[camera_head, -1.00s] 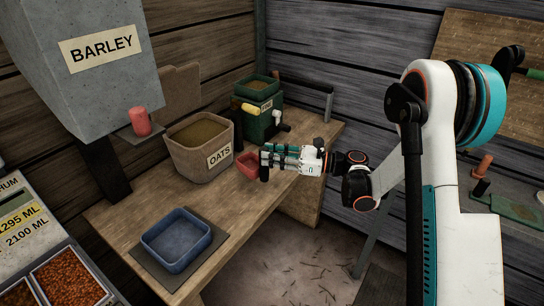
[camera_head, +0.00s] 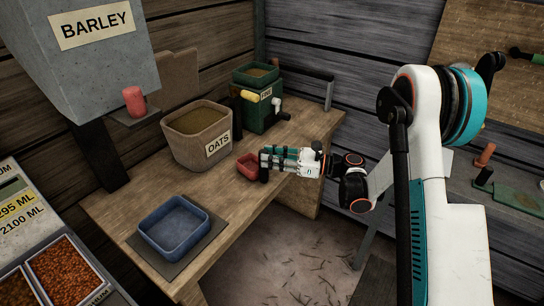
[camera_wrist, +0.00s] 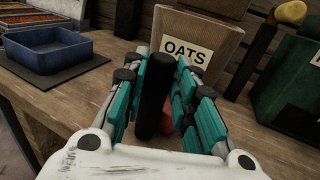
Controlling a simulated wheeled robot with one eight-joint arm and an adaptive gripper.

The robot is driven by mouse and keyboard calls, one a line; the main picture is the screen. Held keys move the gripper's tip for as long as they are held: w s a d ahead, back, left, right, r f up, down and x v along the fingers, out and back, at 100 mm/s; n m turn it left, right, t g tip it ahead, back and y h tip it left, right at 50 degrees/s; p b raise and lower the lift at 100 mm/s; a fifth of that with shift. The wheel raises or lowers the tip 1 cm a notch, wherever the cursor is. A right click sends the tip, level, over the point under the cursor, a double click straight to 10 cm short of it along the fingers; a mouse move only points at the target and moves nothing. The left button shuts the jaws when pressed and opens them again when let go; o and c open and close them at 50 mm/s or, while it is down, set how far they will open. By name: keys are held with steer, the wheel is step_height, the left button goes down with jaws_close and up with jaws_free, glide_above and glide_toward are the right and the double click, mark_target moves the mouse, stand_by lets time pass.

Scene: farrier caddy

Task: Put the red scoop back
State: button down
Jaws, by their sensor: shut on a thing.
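The red scoop (camera_head: 248,166) has a small red bowl and a black upright grip (camera_head: 264,173). My gripper (camera_head: 266,160) is shut on the black grip, low over the wooden bench near its right front edge. In the wrist view the black grip (camera_wrist: 153,95) stands upright between the teal fingers, and a little of the red bowl (camera_wrist: 165,122) shows behind it. Most of the bowl is hidden there. I cannot tell whether the scoop touches the bench. The oats bin (camera_head: 187,150) stands just behind and left of the scoop.
A blue tray (camera_head: 175,232) sits on a dark mat at the bench's front left. A grey barley hopper (camera_head: 110,75) hangs over the bench at left. A green mill (camera_head: 262,112) stands at the back right. Bare bench (camera_head: 222,190) lies between tray and scoop.

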steer(key=shift+f, duration=0.5)
stand_by(0.3)
steer(key=c, duration=1.2)
jaws_free()
steer(key=v, duration=1.2)
